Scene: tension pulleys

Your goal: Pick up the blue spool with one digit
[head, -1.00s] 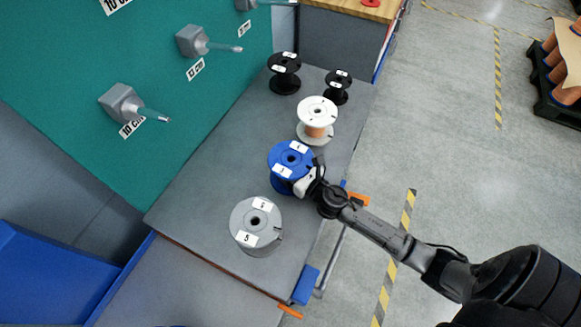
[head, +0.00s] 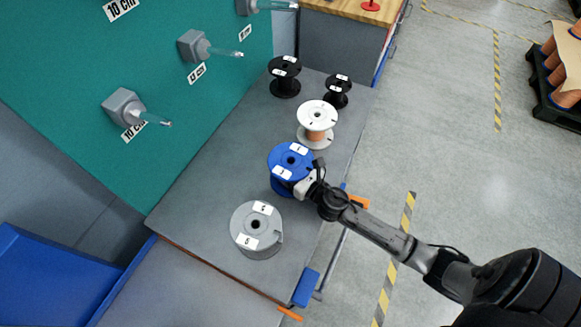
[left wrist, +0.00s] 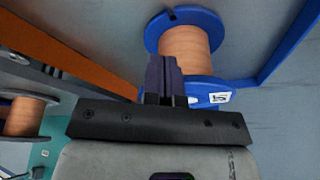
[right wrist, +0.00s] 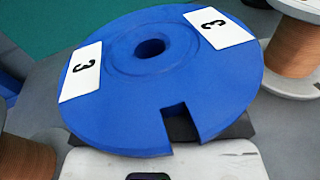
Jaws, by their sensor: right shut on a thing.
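A blue spool (head: 291,160) with white one-digit labels stands upright on the grey table, between the white-flanged spool and the grey spool. In the right wrist view the same blue spool (right wrist: 160,75) fills the picture, and both labels read 3. My right gripper (head: 308,184) is shut on its near right side; its fingers are mostly hidden under the top flange. I cannot tell whether the spool is clear of the table. My left gripper (left wrist: 165,78) shows only in the left wrist view, shut, with another blue-flanged copper spool (left wrist: 186,50) behind it, its label unclear.
On the table (head: 205,185) stand a grey spool (head: 257,230), a white-flanged copper spool (head: 317,122) and two black spools (head: 285,76) (head: 337,91). Grey pegs (head: 125,105) stick out of the green panel at left. The table's left strip is clear.

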